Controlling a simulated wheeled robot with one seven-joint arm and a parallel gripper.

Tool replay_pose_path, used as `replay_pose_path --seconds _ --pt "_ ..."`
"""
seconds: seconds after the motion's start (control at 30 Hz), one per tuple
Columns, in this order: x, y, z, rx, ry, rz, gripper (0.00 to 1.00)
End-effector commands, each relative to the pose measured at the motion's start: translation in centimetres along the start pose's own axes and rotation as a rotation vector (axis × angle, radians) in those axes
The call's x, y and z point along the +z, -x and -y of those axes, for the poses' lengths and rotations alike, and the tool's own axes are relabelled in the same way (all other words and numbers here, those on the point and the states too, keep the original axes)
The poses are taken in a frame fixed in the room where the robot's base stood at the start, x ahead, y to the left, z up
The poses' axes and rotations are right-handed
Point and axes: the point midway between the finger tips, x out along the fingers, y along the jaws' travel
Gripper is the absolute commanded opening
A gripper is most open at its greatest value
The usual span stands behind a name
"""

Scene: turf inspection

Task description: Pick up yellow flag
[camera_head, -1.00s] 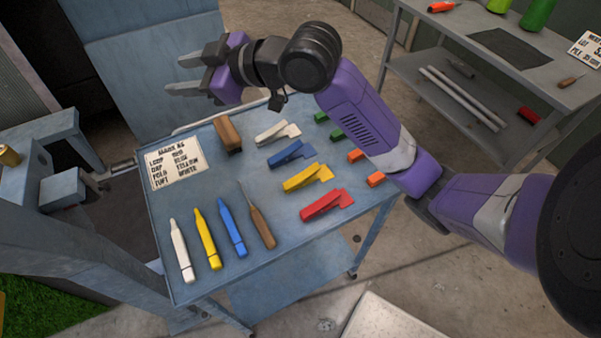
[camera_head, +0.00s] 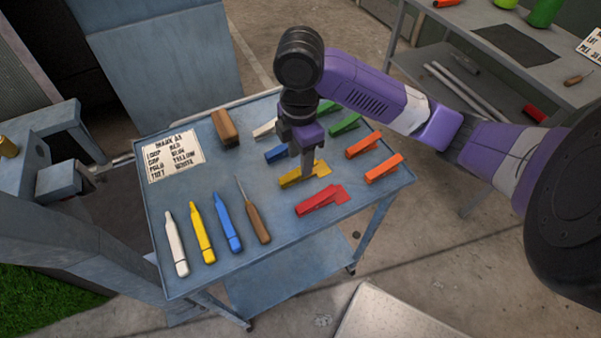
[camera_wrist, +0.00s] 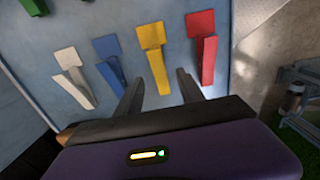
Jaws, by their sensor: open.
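The yellow flag (camera_head: 303,175), a clip-like piece with a square tab, lies on the blue cart top between the blue flag (camera_head: 277,154) and the red flag (camera_head: 322,200). My gripper (camera_head: 307,170) points down over the yellow flag and hides part of it in the head view. In the wrist view, the yellow flag (camera_wrist: 155,55) lies ahead of and between the two open fingers (camera_wrist: 158,90), with nothing held. The red flag (camera_wrist: 202,50) is to its right and the blue flag (camera_wrist: 110,62) to its left. I cannot tell the exact height above it.
A white flag (camera_head: 265,128), green flags (camera_head: 344,124) and orange flags (camera_head: 363,145) lie nearby. Several markers (camera_head: 202,232), an awl (camera_head: 256,215), a wooden block (camera_head: 224,128) and a printed card (camera_head: 173,157) occupy the cart's left part. A workbench (camera_head: 480,60) stands at back right.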

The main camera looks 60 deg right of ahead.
Motion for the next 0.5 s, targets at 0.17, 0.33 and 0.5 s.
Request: replay_pose_path --seconds 0.17,0.33,0.5 --pt "0.0 -2.0 0.0 -0.002 -0.003 -0.005 0.45" --pt "0.2 -4.2 0.0 -0.001 -0.003 -0.002 0.45" --pt "0.2 -5.2 -0.1 0.001 -0.002 -0.001 0.45"
